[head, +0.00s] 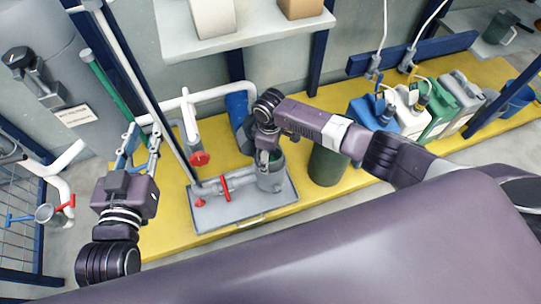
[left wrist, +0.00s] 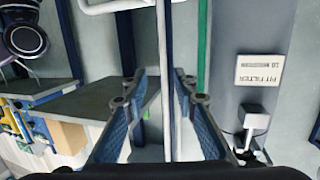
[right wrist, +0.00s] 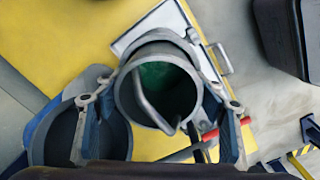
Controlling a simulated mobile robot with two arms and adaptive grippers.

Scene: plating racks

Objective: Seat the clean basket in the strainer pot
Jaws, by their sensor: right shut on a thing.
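The strainer pot (head: 270,180) is a grey cylinder on a grey tray, joined to a pipe. My right gripper (head: 264,158) is directly above its mouth. In the right wrist view, the clean basket (right wrist: 122,98) appears as a grey ring with a bent rod handle and a green inside, between the widely spaced fingers of the right gripper (right wrist: 160,104). I take this gripper as shut on the basket; the exact contact is unclear. How deep the basket sits in the pot is hidden. My left gripper (head: 139,148) is open and empty, its fingertips apart in the left wrist view (left wrist: 160,85).
The grey tray (head: 235,221) stands on a yellow platform (head: 170,240). Pipes with red valve handles (head: 225,188) rise left of the pot. A dark green drum (head: 325,166) stands right of it, a blue drum (head: 237,106) behind. Several jerrycans (head: 440,105) line the right.

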